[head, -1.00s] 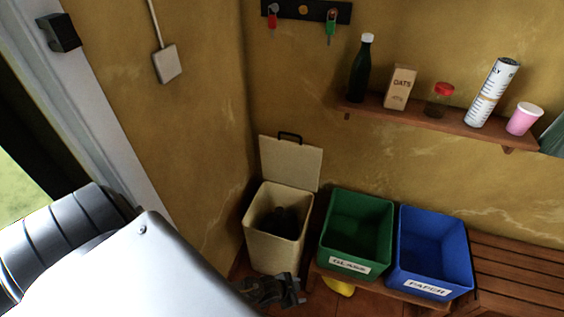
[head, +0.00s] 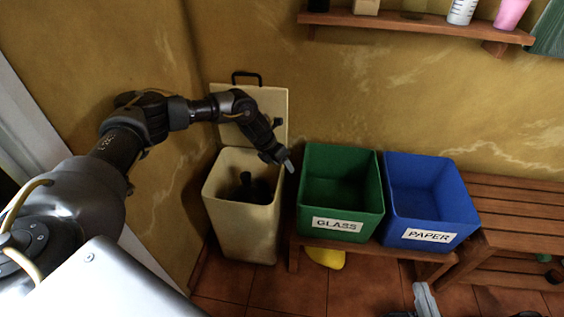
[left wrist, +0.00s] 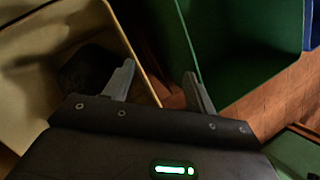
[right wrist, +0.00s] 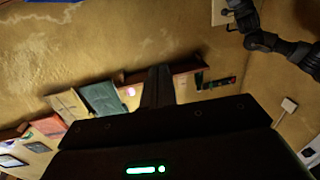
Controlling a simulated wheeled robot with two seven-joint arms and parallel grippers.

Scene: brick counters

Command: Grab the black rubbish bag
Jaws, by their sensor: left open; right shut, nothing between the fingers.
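The black rubbish bag (head: 247,187) is a dark lump inside the cream bin (head: 240,232), whose lid (head: 273,104) stands open against the wall. The bag also shows dimly in the left wrist view (left wrist: 88,68), beyond the left finger. My left gripper (head: 284,162) is above the bin's right edge, beside the green bin, apart from the bag. In the left wrist view its fingers (left wrist: 160,82) are spread and empty. My right gripper (right wrist: 158,86) is shut and empty, facing the wall; what appears to be its tip shows at the head view's lower edge (head: 425,300).
The green GLASS bin (head: 341,225) and blue PAPER bin (head: 429,237) stand close on the cream bin's right, on a low wooden bench (head: 520,228). A yellow object (head: 325,257) lies under it. A wall shelf (head: 420,22) is above. Tiled floor (head: 300,290) is clear in front.

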